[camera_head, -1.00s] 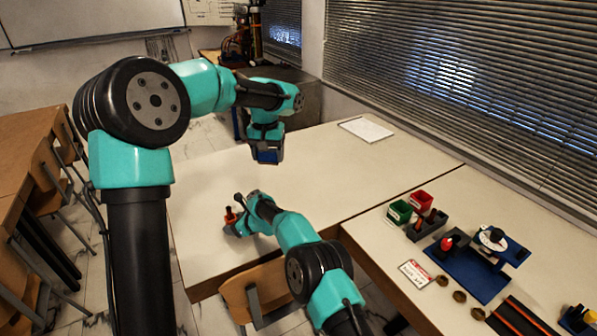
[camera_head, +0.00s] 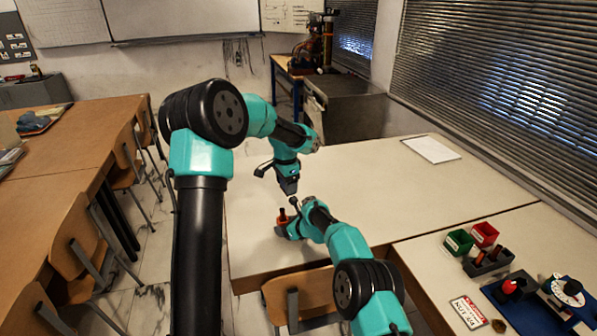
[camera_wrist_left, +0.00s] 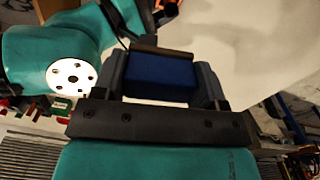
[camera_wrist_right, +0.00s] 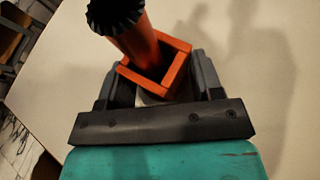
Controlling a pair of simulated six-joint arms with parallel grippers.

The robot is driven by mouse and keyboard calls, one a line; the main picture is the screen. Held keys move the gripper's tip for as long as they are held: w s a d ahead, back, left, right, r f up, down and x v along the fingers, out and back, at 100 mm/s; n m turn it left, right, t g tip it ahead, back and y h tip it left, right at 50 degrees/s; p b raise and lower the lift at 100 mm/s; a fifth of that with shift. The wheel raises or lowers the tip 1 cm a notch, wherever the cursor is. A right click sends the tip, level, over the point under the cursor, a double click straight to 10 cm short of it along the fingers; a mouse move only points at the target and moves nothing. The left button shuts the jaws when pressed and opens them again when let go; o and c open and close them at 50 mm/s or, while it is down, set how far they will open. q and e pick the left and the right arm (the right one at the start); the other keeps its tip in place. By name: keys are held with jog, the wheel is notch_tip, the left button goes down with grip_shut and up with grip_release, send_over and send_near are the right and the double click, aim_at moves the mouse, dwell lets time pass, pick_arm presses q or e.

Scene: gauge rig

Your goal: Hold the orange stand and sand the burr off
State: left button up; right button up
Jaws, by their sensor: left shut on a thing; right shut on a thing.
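The orange stand (camera_wrist_right: 172,72) is a square open holder on the pale table; it shows small in the head view (camera_head: 282,219). A brown-orange rod (camera_wrist_right: 134,42) stands tilted in it, with a dark, jagged-edged top (camera_wrist_right: 114,13), perhaps the burr. My right gripper (camera_wrist_right: 160,90) is shut on the stand; it is low at the table in the head view (camera_head: 289,229). My left gripper (camera_head: 289,186) is above the stand, slightly right. It is shut on a blue block (camera_wrist_left: 160,78) with a brown strip (camera_wrist_left: 160,52) along one side. Contact with the rod is not visible.
A white sheet (camera_head: 431,150) lies at the back. A chair (camera_head: 300,296) stands at the front edge. The table behind the grippers is clear.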

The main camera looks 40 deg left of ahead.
aim_at(282, 210)
pick_arm(q)
jog(key=a+f+m, duration=0.1)
jog(key=s+a+f+m, duration=0.1)
jog(key=f, duration=0.1)
jog(key=shift+s+f, duration=0.1)
jog(key=shift+f, duration=0.4)
jog(key=shift+f, duration=0.15)
jog(key=shift+d+f, duration=0.1)
jog(key=shift+f, duration=1.6)
jog(key=shift+f, duration=0.6)
jog(key=shift+s+d, duration=0.5)
jog(key=shift+d, duration=0.15)
